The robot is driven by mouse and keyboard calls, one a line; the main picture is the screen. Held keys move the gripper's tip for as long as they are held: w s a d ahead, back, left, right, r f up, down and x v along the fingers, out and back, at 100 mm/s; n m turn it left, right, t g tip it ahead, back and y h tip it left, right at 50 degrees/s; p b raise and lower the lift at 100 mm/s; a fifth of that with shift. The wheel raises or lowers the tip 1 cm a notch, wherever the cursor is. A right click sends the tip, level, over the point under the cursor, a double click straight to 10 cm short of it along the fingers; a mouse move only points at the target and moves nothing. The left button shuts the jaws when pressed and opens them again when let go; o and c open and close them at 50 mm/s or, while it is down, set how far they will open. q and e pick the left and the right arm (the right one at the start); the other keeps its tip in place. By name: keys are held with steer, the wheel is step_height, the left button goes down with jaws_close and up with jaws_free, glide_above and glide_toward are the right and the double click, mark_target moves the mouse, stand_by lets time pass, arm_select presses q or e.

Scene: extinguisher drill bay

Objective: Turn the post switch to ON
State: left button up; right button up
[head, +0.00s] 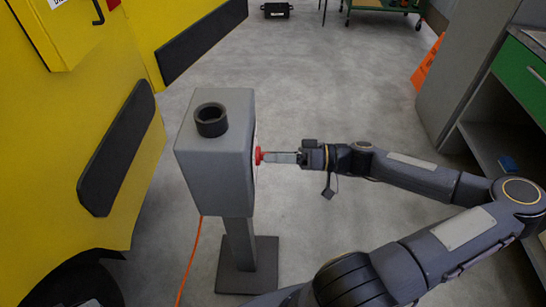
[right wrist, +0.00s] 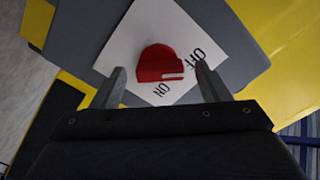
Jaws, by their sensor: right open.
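The post switch is a grey box (head: 215,150) on a post, with a red knob (head: 258,156) on its right side. In the right wrist view the red knob (right wrist: 160,60) sits on a white plate (right wrist: 130,45) lettered OFF and ON. A short white mark shows on the knob's lower right, near both words; I cannot tell exactly which it points to. My right gripper (head: 280,157) is at the knob, its fingers pointing left. In the right wrist view its open fingers stand on either side of the knob, with a gap on each side. My left gripper is out of view.
A yellow vehicle (head: 60,150) stands close on the left of the post. An orange cord (head: 190,260) hangs beside the post's base (head: 247,265). A grey cabinet (head: 465,80) and an orange sign (head: 428,65) stand at right.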

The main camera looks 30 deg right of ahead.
steer(key=shift+w+a, duration=0.2)
steer(key=shift+a, duration=0.15)
steer(key=c, duration=1)
steer(key=shift+w+d+m+p, duration=0.1)
steer(key=shift+m+p, duration=8.05)
steer(key=shift+m, duration=1.05)
